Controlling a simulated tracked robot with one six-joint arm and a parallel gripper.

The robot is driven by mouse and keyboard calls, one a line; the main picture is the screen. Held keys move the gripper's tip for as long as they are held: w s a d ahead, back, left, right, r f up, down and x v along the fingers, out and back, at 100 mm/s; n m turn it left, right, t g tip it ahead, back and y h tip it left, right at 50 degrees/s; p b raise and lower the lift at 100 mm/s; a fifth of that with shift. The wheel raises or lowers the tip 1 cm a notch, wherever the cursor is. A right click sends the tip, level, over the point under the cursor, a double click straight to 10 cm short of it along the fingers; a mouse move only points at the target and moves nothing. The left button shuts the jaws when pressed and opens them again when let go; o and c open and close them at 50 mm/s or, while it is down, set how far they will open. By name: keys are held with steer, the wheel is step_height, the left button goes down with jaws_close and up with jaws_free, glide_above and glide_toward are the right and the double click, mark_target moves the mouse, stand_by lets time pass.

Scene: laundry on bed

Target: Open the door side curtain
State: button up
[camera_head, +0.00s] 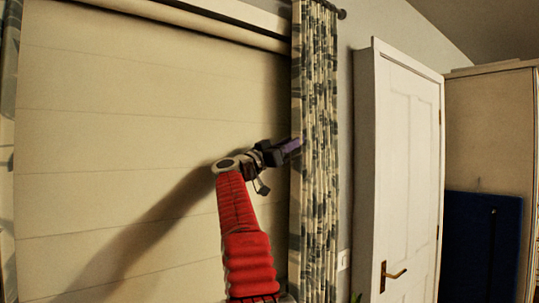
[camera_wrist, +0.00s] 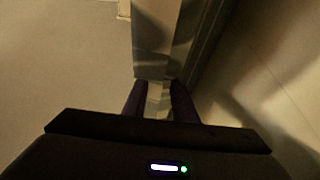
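The door side curtain (camera_head: 320,150) is a tall patterned cloth in cream and grey-blue. It hangs gathered in a narrow bundle from a rod, between the pale blind and the white door. My gripper (camera_head: 299,143) is at its left edge, about halfway up. In the wrist view the curtain's edge (camera_wrist: 153,40) hangs just ahead of my gripper (camera_wrist: 158,84). The two dark purple fingers stand apart with a strip of cloth showing between or just beyond them. Firm contact cannot be made out.
A pale blind (camera_head: 120,120) covers the window on the left. The curtain rod (camera_head: 341,14) ends above the curtain. A white door (camera_head: 408,170) with a brass handle is to the right, then a wardrobe (camera_head: 490,130) and a dark blue panel (camera_head: 480,240).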

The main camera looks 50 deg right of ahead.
steer(key=v, duration=1.3)
steer(key=shift+w+a, duration=0.1)
steer(key=shift+a, duration=0.05)
stand_by(0.5)
